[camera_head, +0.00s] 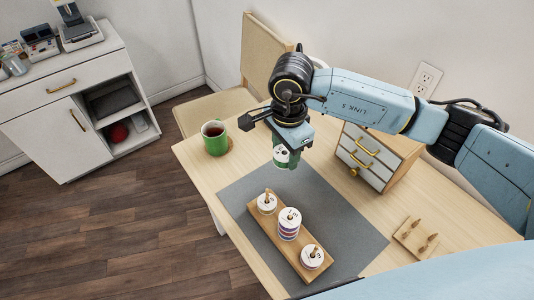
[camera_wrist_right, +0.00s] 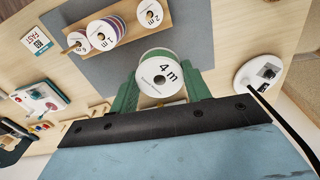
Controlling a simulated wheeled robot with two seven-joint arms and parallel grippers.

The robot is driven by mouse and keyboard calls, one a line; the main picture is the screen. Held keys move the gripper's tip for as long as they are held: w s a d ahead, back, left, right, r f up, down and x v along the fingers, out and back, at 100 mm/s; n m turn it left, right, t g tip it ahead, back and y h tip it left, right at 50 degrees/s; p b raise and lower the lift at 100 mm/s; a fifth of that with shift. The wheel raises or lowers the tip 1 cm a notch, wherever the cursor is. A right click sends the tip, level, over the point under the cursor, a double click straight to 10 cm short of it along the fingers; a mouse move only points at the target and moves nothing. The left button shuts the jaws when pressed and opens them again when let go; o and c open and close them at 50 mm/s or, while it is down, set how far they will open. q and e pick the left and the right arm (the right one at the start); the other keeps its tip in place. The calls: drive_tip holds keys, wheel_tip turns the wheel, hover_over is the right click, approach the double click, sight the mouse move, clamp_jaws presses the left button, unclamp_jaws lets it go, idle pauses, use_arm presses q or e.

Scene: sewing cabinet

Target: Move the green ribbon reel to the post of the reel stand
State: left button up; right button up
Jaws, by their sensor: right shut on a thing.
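My right gripper (camera_head: 286,158) is shut on the green ribbon reel (camera_head: 281,154), a reel with a white top face, and holds it above the grey mat. In the right wrist view this reel (camera_wrist_right: 162,74), marked "4 m", sits between the green fingers. The reel stand (camera_head: 262,227) is a long wooden base lying across the mat, apart from and nearer the viewer than the gripper. Its three wooden posts each carry white-faced reels; the middle post (camera_head: 291,214) has a taller stack with coloured bands. My left gripper is not in view.
A green mug (camera_head: 216,142) of dark drink stands at the table's left edge. A small drawer box (camera_head: 362,170) stands behind the mat, close to my right arm. A wooden pegged block (camera_head: 410,240) lies at right. The grey mat (camera_head: 345,222) is bare right of the stand.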

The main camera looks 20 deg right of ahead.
drive_tip(key=s+a+m+p, duration=0.1)
drive_tip(key=a+m+p, duration=0.35)
drive_tip(key=m, duration=0.95)
drive_tip(key=m+b, duration=0.2)
drive_tip(key=m, duration=0.3)
hover_over(267, 190)
wheel_tip(267, 190, down, 6)
drive_tip(key=shift+r, duration=0.25)
use_arm(q)
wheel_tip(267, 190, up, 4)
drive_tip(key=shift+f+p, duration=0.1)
drive_tip(key=shift+p, duration=0.2)
use_arm(e)
drive_tip(key=shift+r, duration=0.1)
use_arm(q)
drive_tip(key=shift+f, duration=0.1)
use_arm(e)
drive_tip(key=shift+f, duration=0.2)
use_arm(q)
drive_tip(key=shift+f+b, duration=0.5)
drive_tip(key=shift+b, duration=0.15)
use_arm(e)
drive_tip(key=shift+f, duration=0.6)
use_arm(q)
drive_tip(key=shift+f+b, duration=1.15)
use_arm(e)
drive_tip(key=shift+f, duration=1.5)
drive_tip(key=o, duration=1)
